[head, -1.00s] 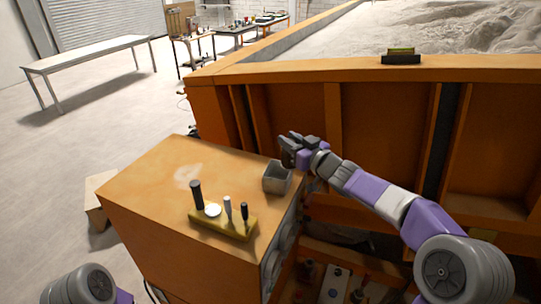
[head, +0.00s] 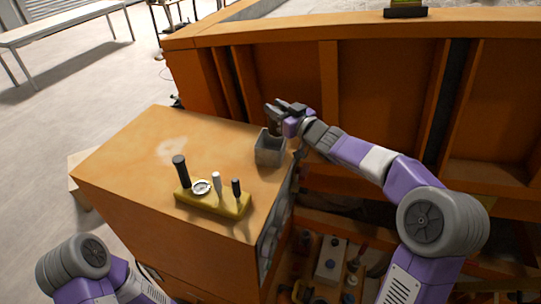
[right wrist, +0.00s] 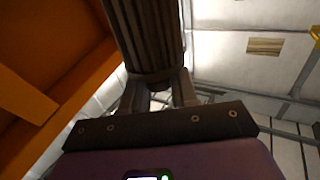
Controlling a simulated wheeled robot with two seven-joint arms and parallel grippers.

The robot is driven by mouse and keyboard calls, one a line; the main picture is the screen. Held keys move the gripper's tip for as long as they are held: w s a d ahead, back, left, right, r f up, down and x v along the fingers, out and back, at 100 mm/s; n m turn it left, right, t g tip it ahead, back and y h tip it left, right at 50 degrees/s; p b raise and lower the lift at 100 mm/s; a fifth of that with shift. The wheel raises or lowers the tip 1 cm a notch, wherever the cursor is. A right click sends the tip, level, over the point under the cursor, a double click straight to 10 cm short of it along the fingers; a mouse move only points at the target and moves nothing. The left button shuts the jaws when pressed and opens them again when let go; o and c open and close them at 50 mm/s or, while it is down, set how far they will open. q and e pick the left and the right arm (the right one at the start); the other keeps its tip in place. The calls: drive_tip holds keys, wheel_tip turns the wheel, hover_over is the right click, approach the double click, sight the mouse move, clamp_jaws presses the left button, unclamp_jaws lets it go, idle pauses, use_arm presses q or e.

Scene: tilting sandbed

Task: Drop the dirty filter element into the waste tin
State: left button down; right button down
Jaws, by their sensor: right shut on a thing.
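The dirty filter element is a dark ribbed cylinder (right wrist: 148,40) in the right wrist view, held between the two fingers of my right gripper (right wrist: 160,92). In the head view my right gripper (head: 276,112) is just above the far rim of the waste tin. The filter is small and dark there and hard to tell from the fingers. The waste tin (head: 270,154) is a grey, open, square tin near the right edge of the orange cabinet top. Its inside is only partly visible. My left arm shows at lower left, but its gripper is out of view.
A yellow tool holder (head: 212,201) with upright dark- and light-handled tools and a round white dial stands on the cabinet top (head: 130,165), nearer than the tin. The orange sandbed wall (head: 370,90) rises behind. Several small items lie in the bay below right.

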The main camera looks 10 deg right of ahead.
drive_tip(key=shift+f, duration=0.1)
drive_tip(key=c, duration=0.8)
unclamp_jaws()
drive_tip(key=shift+s, duration=0.1)
drive_tip(key=b+v, duration=0.1)
drive_tip(key=v, duration=0.6)
drive_tip(key=shift+s+d, duration=0.15)
